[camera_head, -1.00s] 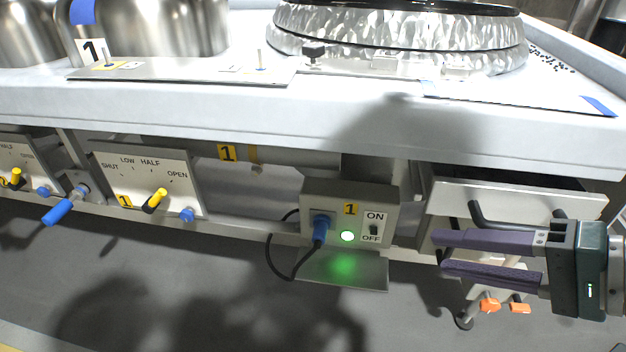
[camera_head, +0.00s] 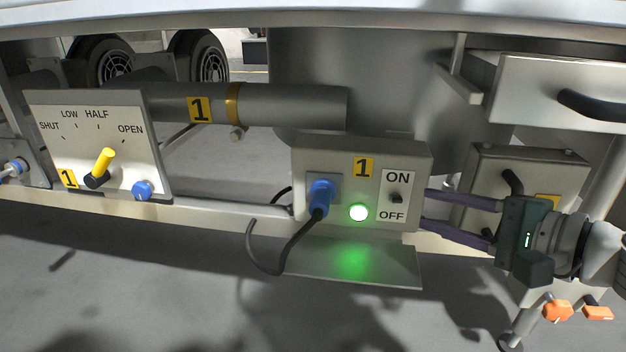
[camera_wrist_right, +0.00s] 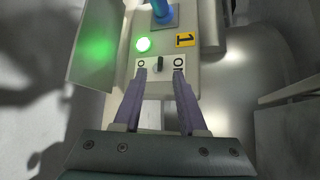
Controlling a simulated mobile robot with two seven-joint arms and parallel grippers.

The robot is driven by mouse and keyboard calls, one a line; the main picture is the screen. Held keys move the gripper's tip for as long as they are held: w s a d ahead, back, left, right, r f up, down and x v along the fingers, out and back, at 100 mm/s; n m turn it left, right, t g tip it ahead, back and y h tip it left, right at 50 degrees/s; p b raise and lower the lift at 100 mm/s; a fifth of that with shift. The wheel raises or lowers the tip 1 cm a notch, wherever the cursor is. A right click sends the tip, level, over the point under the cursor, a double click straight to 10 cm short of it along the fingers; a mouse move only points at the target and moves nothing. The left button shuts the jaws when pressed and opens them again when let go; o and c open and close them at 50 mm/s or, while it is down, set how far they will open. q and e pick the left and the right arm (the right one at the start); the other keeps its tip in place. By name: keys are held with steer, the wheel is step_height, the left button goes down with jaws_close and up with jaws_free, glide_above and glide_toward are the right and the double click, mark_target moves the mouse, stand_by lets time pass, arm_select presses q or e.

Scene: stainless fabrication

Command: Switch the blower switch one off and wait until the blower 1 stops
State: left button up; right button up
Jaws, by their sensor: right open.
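The blower switch one (camera_head: 396,197) is a small black toggle on a white ON/OFF plate, on the right of a grey box (camera_head: 310,162) marked with a yellow 1. A round lamp (camera_head: 358,213) on the box glows green. My right gripper (camera_head: 428,208) is open, with its purple fingertips close to the box's right side. In the right wrist view, the toggle (camera_wrist_right: 159,65) lies just ahead, between the lines of the two fingers (camera_wrist_right: 157,78). Whether the fingers touch the box is unclear. My left gripper is not in view. The blower itself cannot be made out.
A blue plug (camera_head: 320,195) with a black cable sits left of the lamp. A SHUT-to-OPEN panel (camera_head: 70,150) with a yellow lever is at left. A pipe (camera_head: 290,105) marked 1 runs above. A drawer (camera_head: 530,90) overhangs at upper right.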

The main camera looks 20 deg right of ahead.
mark_target(400, 201)
steer(key=b+x, duration=0.1)
steer(key=x, duration=0.4)
steer(key=shift+d+b, duration=0.1)
steer(key=shift+b, duration=0.2)
steer(key=shift+w+a+f, duration=0.15)
steer(key=shift+w+a, duration=0.05)
steer(key=shift+w, duration=0.35)
jaws_close()
